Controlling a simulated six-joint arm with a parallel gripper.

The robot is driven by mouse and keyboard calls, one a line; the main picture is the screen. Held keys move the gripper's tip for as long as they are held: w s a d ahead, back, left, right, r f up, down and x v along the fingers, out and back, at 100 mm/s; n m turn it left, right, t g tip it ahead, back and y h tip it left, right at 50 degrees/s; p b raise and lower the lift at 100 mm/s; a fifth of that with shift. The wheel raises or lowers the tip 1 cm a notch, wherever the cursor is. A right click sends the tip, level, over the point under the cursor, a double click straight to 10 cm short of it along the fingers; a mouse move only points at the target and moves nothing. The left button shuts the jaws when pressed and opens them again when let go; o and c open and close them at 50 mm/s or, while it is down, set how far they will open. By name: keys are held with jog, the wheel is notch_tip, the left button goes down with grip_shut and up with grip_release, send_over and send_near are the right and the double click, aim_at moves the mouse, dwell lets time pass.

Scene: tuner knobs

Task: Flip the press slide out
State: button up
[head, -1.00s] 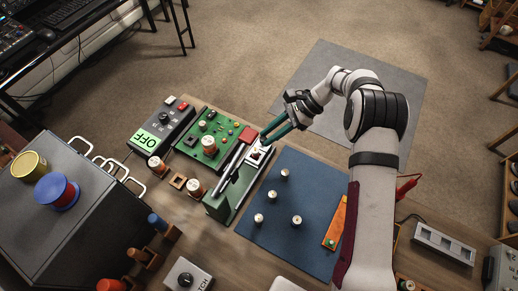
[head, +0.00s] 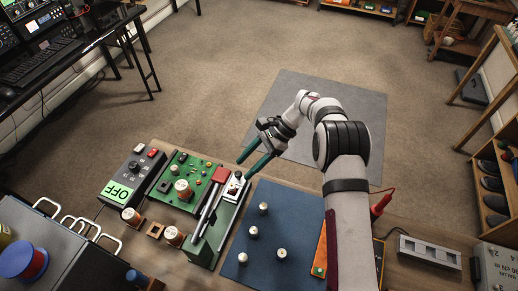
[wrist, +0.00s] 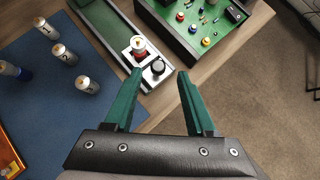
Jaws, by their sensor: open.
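The press is a long green base (head: 202,252) with a grey lever rod (head: 208,212) along it. My gripper (head: 243,168) is just above and beyond this end. I cannot tell whether the left finger touches the slide.
A blue mat (head: 268,232) with several numbered pegs lies right of the press. A green circuit board (head: 188,180) and a black box with an OFF label (head: 131,172) stand to its left. Floor is open beyond the table edge.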

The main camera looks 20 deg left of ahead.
jog(key=v, duration=1.4)
jog(key=shift+r, duration=0.25)
jog(key=shift+w+d, duration=0.1)
jog(key=shift+w, duration=0.05)
